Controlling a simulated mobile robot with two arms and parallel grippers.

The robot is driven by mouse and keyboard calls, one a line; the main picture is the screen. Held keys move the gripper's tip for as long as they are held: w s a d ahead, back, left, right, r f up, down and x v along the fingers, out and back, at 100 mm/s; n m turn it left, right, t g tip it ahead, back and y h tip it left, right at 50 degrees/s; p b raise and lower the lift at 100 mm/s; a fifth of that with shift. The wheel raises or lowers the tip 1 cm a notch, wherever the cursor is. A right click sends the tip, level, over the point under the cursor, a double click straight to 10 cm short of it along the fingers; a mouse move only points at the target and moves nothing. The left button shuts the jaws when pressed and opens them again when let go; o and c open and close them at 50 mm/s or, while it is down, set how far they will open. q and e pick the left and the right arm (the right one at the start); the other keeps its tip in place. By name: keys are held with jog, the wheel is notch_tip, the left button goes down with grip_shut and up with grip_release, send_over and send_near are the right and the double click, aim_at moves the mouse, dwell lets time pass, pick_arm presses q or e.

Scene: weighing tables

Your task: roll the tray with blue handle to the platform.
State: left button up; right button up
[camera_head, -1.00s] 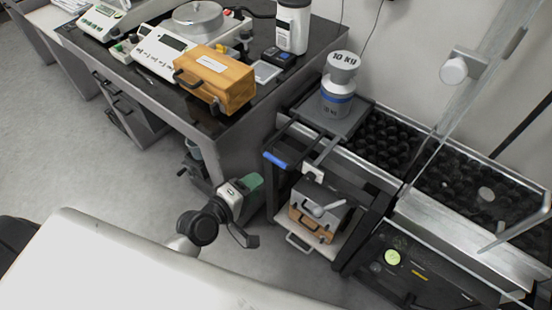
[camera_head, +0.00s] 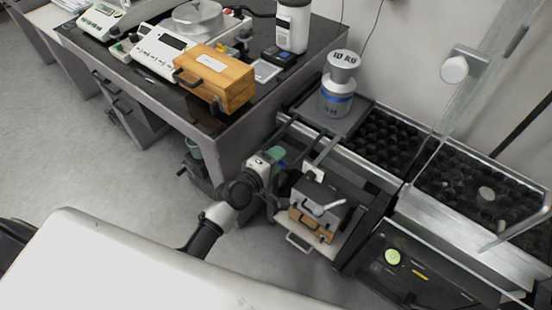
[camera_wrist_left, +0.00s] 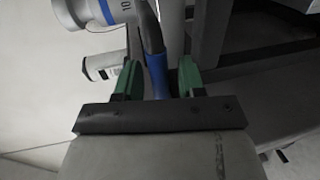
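The tray (camera_head: 358,126) carries a grey 10 kg weight (camera_head: 336,98) with a blue band. In the head view its blue handle is hidden behind my left gripper (camera_head: 275,155). In the left wrist view the blue handle (camera_wrist_left: 157,76) stands between the two green fingers of my left gripper (camera_wrist_left: 158,80), with a gap on either side. The gripper is open around the handle and not closed on it. The platform (camera_head: 455,172), with its bed of black balls and metal edge, lies to the right of the tray. My right gripper is not in view.
A dark table (camera_head: 235,125) at the left bears scales and an orange case (camera_head: 214,79). Below the tray, a cart shelf holds a grey box (camera_head: 318,197) and a wooden case (camera_head: 311,226). A glass panel (camera_head: 470,85) stands over the platform.

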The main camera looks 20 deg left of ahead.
pick_arm(q)
grip_shut()
jog(key=shift+d, duration=0.1)
dwell(0.4)
